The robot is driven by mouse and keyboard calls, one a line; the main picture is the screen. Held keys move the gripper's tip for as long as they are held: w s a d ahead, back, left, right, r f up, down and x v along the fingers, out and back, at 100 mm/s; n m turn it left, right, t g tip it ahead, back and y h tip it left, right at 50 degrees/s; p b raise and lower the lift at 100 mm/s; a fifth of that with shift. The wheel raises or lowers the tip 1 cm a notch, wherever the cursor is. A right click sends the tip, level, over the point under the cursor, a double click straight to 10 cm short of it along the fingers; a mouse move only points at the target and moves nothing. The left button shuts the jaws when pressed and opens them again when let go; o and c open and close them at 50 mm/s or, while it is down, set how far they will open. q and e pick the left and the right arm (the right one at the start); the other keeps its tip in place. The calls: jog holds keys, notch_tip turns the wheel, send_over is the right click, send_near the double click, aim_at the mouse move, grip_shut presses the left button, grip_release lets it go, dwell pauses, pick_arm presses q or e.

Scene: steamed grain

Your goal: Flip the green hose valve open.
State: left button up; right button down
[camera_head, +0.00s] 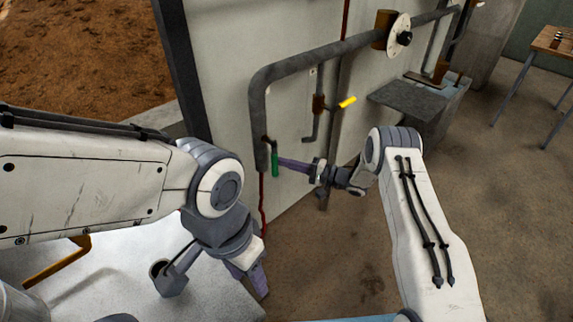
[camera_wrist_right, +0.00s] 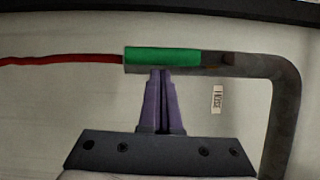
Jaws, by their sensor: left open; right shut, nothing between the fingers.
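The green valve handle (camera_head: 274,165) hangs along the lower end of the grey pipe on the wall panel. In the right wrist view the green handle (camera_wrist_right: 163,55) lies lengthwise along the pipe end, beside the red hose. My right gripper (camera_head: 281,162) points at the handle from the right. Its purple fingers (camera_wrist_right: 161,74) are together and empty, with their tips at the handle's edge; I cannot tell whether they touch it. My left gripper (camera_head: 250,281) is open and empty, low in the head view, away from the valve.
The grey pipe (camera_head: 310,59) bends up and runs right along the pale wall. A yellow handle (camera_head: 347,102) sits on another pipe right of the valve. A red hose (camera_wrist_right: 60,60) leaves the pipe end. A grey metal bench (camera_head: 408,97) and a table (camera_head: 553,45) stand farther right.

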jog(key=s+d+b, duration=0.1)
jog(key=d+b, duration=0.1)
jog(key=d, duration=0.9)
jog(key=shift+d+b, duration=0.2)
jog(key=shift+b, duration=0.15)
jog(key=shift+s, duration=0.1)
